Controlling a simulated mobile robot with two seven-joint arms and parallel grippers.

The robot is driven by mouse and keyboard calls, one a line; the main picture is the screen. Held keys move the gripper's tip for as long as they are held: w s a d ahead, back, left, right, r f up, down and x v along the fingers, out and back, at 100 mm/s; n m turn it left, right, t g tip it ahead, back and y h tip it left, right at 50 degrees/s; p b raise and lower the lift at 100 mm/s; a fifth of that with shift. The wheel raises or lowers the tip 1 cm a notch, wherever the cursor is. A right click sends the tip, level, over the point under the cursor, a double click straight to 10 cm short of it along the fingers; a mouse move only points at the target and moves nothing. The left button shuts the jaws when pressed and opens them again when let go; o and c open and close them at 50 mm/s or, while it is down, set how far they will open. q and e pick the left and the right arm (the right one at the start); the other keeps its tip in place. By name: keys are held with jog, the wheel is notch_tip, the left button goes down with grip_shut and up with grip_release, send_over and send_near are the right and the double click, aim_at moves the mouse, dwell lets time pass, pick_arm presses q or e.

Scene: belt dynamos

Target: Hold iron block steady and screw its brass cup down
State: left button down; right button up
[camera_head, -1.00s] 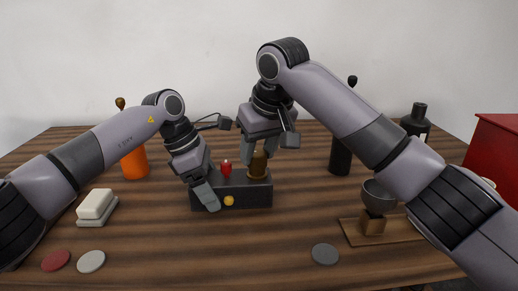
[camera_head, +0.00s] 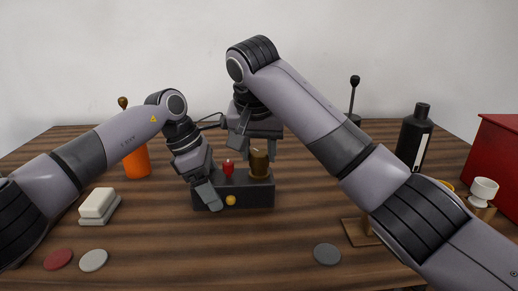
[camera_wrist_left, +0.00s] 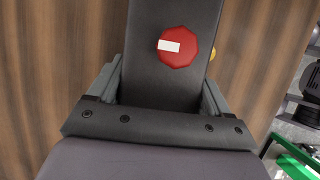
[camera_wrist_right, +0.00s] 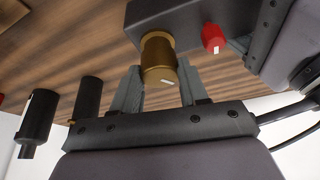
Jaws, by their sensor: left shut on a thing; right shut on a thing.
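The dark iron block (camera_head: 240,195) lies on the wooden table (camera_head: 160,230) in the middle of the head view. It has a red knob and a yellow knob (camera_head: 231,200) on it. My left gripper (camera_head: 207,190) is shut on the block's left end; the left wrist view shows its fingers on both sides of the block (camera_wrist_left: 150,60). The brass cup (camera_head: 260,164) stands upright on the block's right end. My right gripper (camera_head: 258,150) is shut on the cup from above; the right wrist view shows the cup (camera_wrist_right: 158,60) between its fingers. I cannot see the thread under the cup.
The red knob (camera_head: 228,168) stands close beside the cup. An orange container (camera_head: 137,163) and a pale block (camera_head: 97,204) are at left. A black bottle (camera_head: 414,140), white cup (camera_head: 483,190) and red box (camera_head: 500,160) are at right. The front middle is clear, with a dark disc (camera_head: 327,254) beside it.

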jog(key=shift+r, duration=0.15)
jog(key=o, duration=1.1)
jog(key=shift+c, duration=0.2)
jog(key=v, duration=1.1)
jog(key=shift+r, duration=0.4)
jog(key=shift+s+a, duration=0.1)
jog(key=shift+s, duration=0.05)
